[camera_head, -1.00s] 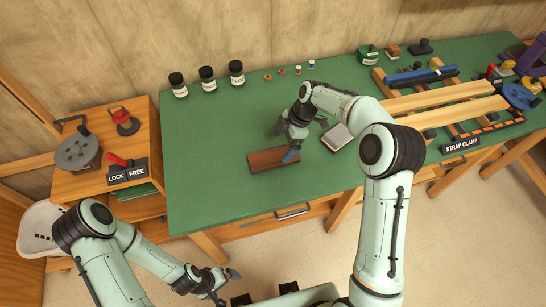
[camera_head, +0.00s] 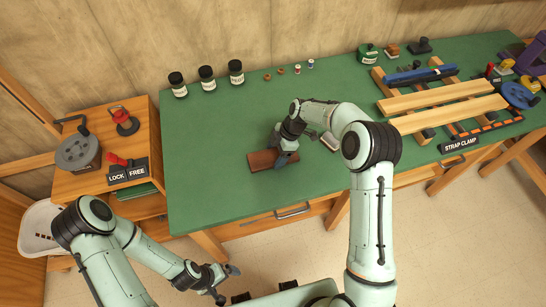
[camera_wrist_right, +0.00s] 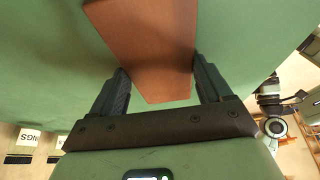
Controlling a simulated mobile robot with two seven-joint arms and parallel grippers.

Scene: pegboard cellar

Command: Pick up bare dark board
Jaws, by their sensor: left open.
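The bare dark board (camera_head: 262,160) is a plain reddish-brown piece lying flat on the green bench top. My right gripper (camera_head: 283,158) is low over the board's right end, pointing down. In the right wrist view the board (camera_wrist_right: 150,40) runs between the two fingers of the gripper (camera_wrist_right: 160,70), which are apart, one along each side. Green shows between the fingers and the board's near end; I cannot tell whether the fingertips touch it. My left gripper (camera_head: 229,284) is open and empty, below the bench's front edge.
A grey-white block (camera_head: 331,141) lies just right of my right gripper. Light wooden strips (camera_head: 445,97) lie on the clamp rack at right. The bench left of the board is clear.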

